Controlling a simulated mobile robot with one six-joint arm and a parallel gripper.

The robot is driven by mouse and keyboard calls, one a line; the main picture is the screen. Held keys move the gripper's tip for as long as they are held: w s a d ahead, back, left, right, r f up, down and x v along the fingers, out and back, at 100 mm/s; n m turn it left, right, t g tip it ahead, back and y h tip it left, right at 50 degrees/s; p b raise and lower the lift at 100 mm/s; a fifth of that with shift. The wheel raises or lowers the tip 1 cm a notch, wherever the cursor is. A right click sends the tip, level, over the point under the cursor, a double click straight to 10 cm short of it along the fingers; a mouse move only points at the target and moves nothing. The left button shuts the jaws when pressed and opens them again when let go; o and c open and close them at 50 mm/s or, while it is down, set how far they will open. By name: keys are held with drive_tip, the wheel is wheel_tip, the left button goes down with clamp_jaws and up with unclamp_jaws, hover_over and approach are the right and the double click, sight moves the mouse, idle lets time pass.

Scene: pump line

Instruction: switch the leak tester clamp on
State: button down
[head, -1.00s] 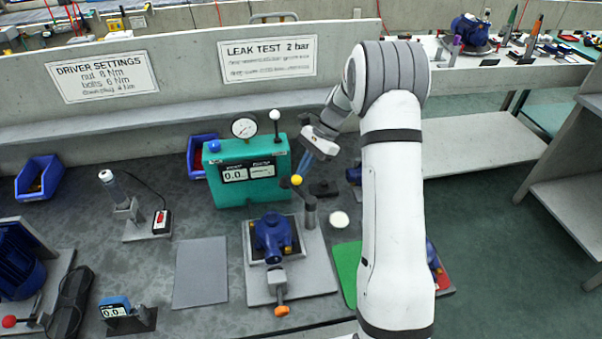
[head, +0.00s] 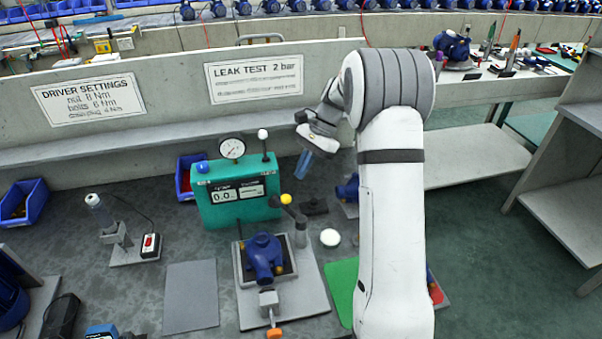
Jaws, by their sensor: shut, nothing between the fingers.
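The leak tester is a teal box (head: 222,211) with a gauge, a "0.0" display, a blue button and a white-knobbed lever on top. In front of it, a blue pump part (head: 264,252) sits on a grey fixture plate (head: 312,300). The clamp (head: 301,234) is a grey post at the plate's back right corner, with a dark arm and a yellow knob (head: 286,199). My gripper (head: 302,168) has blue fingers, shut and empty, pointing down above and slightly right of the yellow knob, apart from it. An orange-tipped handle (head: 274,333) is at the plate's front.
A corded stand (head: 130,246) and blue bins (head: 24,203) are further left. A low wall with signs runs behind.

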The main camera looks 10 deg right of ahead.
drive_tip(key=s+a+r+n+t+h, duration=0.1)
drive_tip(key=s+r+n+h, duration=0.2)
drive_tip(key=s, duration=0.4)
drive_tip(key=s+a+r+n+t, duration=0.1)
drive_tip(key=s+r+n, duration=0.2)
drive_tip(key=s+r, duration=0.25)
drive_tip(key=s+f+n+t+h, duration=0.1)
drive_tip(key=s+n, duration=0.5)
drive_tip(key=s, duration=0.9)
drive_tip(key=shift+s+d+t+h, duration=0.4)
drive_tip(key=shift+t+h, duration=0.5)
drive_tip(key=shift+t, duration=0.3)
